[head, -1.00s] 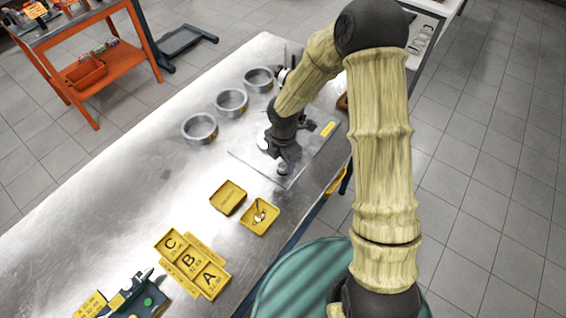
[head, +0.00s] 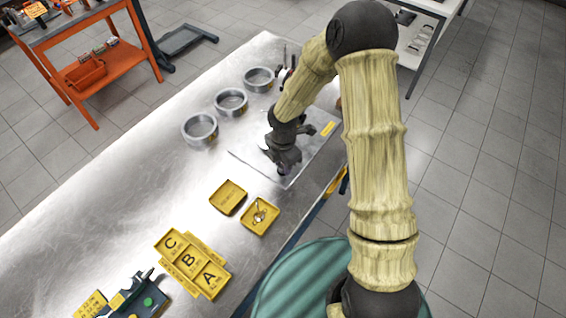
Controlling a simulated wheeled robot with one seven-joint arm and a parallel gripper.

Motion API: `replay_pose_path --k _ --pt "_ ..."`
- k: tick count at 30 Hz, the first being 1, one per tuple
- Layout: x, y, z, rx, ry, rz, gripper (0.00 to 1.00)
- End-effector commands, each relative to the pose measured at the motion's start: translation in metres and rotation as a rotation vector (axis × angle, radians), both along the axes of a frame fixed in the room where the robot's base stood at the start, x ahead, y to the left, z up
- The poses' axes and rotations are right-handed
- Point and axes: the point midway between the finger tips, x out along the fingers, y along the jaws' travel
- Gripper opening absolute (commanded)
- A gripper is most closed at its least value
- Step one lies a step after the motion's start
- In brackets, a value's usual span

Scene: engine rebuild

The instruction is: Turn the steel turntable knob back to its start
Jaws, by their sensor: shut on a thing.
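My gripper (head: 284,170) reaches down at the front corner of a flat steel plate (head: 258,164) on the bench. It is shut on a small knob at that corner. The gripper and wrist hide most of the knob, so its turned angle cannot be read. A yellow label (head: 328,129) lies on the plate to the right of the gripper.
Several things stand on the steel bench (head: 110,195): metal rings (head: 200,130) behind the plate, two yellow trays (head: 228,198) in front of it, and yellow bins marked A, B and C (head: 187,262) with a dark fixture (head: 140,298) at the lower left. The bench's left side is bare.

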Motion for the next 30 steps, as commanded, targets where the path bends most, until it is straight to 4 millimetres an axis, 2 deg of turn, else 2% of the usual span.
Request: replay_pose_path --k 11,30 --pt "0.0009 0.0006 0.0001 0.001 -0.003 -0.166 0.08" --pt "0.0015 0.0011 0.0 0.002 -0.004 -0.748 0.08"
